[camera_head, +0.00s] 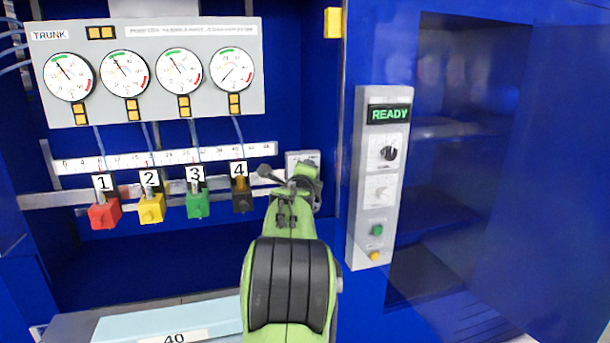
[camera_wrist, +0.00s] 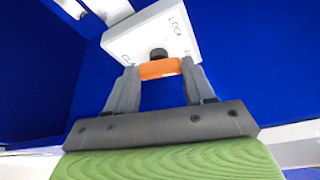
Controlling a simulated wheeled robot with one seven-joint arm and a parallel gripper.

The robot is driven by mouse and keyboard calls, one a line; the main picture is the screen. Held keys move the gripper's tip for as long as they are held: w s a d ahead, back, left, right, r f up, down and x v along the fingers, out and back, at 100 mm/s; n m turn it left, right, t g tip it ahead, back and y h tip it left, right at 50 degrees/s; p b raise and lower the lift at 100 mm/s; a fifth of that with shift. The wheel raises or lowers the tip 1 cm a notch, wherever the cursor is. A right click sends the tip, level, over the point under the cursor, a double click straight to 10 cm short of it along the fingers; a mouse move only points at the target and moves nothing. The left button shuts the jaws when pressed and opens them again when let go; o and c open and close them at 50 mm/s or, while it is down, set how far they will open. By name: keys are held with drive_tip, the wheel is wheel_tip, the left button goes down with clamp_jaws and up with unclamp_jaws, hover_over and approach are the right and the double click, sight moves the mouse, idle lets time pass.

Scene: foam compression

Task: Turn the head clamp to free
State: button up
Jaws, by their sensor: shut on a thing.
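The head clamp is a white box (camera_wrist: 152,35) marked LOCK, with a dark round pivot and an orange handle (camera_wrist: 160,69) at its lower edge in the wrist view. My gripper (camera_wrist: 161,74) has one grey finger on each side of the orange handle and is shut on it. The other label on the box is only partly readable. In the head view, a small part of the white box (camera_head: 302,157) shows behind my gripper (camera_head: 305,180); my green arm hides the handle there.
A grey panel (camera_head: 354,180) with a READY display, knobs and buttons stands close on the right. Gauges (camera_head: 150,118) hang at upper left above red (camera_head: 104,214), yellow (camera_head: 151,208), green (camera_head: 198,204) and black (camera_head: 242,200) numbered blocks. A light-blue slab (camera_head: 165,318) lies below.

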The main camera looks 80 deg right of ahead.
drive_tip(key=shift+s+d+r+m+t+y+p, duration=0.2)
drive_tip(key=shift+m+y+p, duration=0.45)
drive_tip(key=shift+m, duration=0.45)
drive_tip(key=shift+w+a+r+m+t+y+p, duration=0.1)
drive_tip(key=shift+m+t+y+p, duration=0.3)
drive_tip(key=shift+m+p, duration=0.55)
drive_tip(key=shift+m, duration=0.25)
drive_tip(key=o, duration=1)
drive_tip(key=shift+o, duration=0.2)
drive_tip(key=v, duration=1.5)
drive_tip(key=shift+a+r, duration=0.15)
drive_tip(key=shift+a, duration=0.2)
